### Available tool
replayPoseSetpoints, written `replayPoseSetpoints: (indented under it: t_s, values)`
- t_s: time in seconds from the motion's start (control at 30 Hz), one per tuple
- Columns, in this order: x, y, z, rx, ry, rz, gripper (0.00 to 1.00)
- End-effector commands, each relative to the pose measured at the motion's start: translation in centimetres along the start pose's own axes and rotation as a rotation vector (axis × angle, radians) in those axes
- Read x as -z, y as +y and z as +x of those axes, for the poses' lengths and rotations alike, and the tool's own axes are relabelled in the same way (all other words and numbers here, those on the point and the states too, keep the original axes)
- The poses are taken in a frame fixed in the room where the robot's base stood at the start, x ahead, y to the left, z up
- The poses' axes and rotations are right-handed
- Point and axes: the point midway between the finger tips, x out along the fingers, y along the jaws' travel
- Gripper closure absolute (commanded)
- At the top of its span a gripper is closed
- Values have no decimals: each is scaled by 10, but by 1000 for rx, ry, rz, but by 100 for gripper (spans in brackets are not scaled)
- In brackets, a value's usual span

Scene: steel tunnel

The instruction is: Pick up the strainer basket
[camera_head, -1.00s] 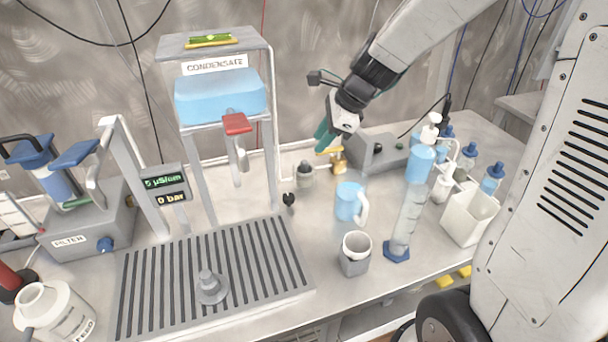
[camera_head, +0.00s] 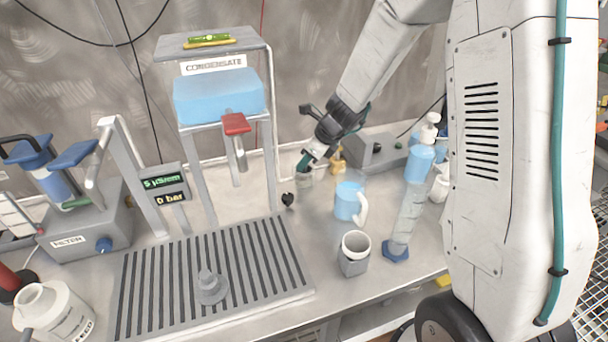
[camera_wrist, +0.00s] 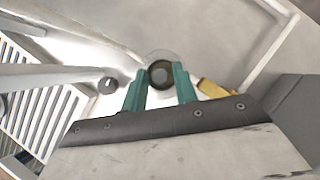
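The strainer basket (camera_head: 304,180) looks like a small grey cylinder standing on the bench behind the blue mug. Its top is hidden by my gripper in the head view. My gripper (camera_head: 306,160) is just over the basket, pointing down at a tilt. Its green fingers (camera_wrist: 160,80) are open, with the knob between their tips. I cannot tell whether they touch it.
A blue mug (camera_head: 349,201) stands to the right of the basket, with a white cup (camera_head: 356,243) in front. A small black object (camera_head: 288,199) lies to the left. The condensate stand (camera_head: 197,175) and slatted drain (camera_head: 150,290) are further left. A yellow brass part (camera_head: 337,160) is behind.

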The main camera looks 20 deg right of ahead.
Motion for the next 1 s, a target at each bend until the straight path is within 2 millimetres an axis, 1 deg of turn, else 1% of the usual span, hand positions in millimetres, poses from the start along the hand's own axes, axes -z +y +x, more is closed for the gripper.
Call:
replayPoseSetpoints:
  t_s: [0.17,0.2,0.3,0.57,0.67,0.77,1.0]
  values:
    - [0,0,0,0,-1,-2,71]
    - [0,0,0,0,-1,-2,74]
    - [0,0,0,0,-1,-2,100]
    - [0,0,0,0,-1,-2,100]
    - [-3,0,-4,1,-2,-2,100]
    - [-10,-1,-16,2,-5,-5,100]
    - [-34,-1,-58,3,-5,-5,100]
